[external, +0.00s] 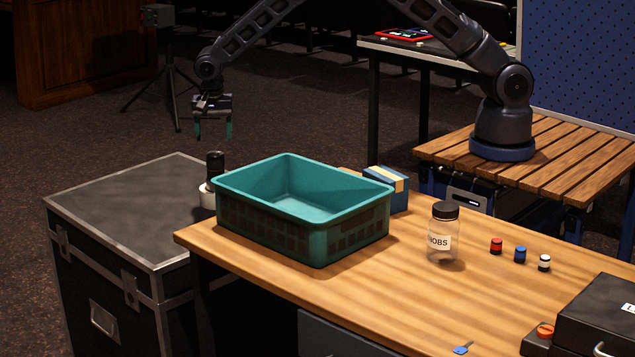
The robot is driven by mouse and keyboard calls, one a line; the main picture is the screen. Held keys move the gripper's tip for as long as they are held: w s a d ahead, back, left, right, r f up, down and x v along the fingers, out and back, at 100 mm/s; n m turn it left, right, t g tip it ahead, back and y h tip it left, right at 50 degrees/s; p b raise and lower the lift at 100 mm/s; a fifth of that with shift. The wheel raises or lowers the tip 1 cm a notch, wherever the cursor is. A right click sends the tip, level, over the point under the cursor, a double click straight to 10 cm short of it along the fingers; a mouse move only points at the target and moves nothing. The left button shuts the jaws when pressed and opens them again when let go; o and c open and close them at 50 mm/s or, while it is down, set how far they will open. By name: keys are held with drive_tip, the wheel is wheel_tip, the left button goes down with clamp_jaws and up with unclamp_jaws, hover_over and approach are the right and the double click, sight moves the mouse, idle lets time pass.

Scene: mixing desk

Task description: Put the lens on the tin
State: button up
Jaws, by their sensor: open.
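A dark upright cylinder, which looks like the lens (215,163), stands at the left end of the teal bin. Directly below it is a pale round thing, which may be the tin (207,198), partly hidden by the bin. The lens overlaps the top of the pale thing; I cannot tell for sure whether it rests on it or stands behind it. My gripper (214,135) points down above the lens, open and empty, its teal fingers apart. A small gap shows between the fingertips and the lens top.
The teal bin (315,251) stands on the wooden desk (420,300), its inside empty where visible. A blue and cream box (388,187), a jar with a dark lid (442,232) and small knobs (520,254) are to its right. A black flight case (125,215) stands at left.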

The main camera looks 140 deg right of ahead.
drive_tip(key=shift+r, duration=0.6)
drive_tip(key=shift+w+a+r, duration=0.15)
drive_tip(key=shift+a+r, duration=0.05)
drive_tip(key=w+a+r+n+t, duration=0.1)
drive_tip(key=a+r+n, duration=0.3)
drive_tip(key=a+r, duration=0.8)
drive_tip(key=a+r+n+t, duration=0.2)
drive_tip(key=a+r+n, duration=0.3)
drive_tip(key=a+r, duration=0.75)
drive_tip(key=s+a+r+n+t+y, duration=0.1)
drive_tip(key=s+a+r+n, duration=0.35)
drive_tip(key=a, duration=0.55)
drive_tip(key=s+a+r+n, duration=0.3)
drive_tip(key=s+a+r, duration=0.15)
drive_tip(key=a, duration=0.55)
drive_tip(key=s+a+n+t, duration=0.1)
drive_tip(key=s+a+n, duration=0.4)
drive_tip(key=s+a, duration=0.3)
drive_tip(key=s+a+f+n, duration=0.1)
drive_tip(key=s+a+n, duration=0.4)
drive_tip(key=s, duration=0.8)
drive_tip(key=a, duration=0.3)
drive_tip(key=shift+s+a+f+t, duration=0.15)
drive_tip(key=shift+s+a+t, duration=0.15)
drive_tip(key=shift+a+t, duration=0.1)
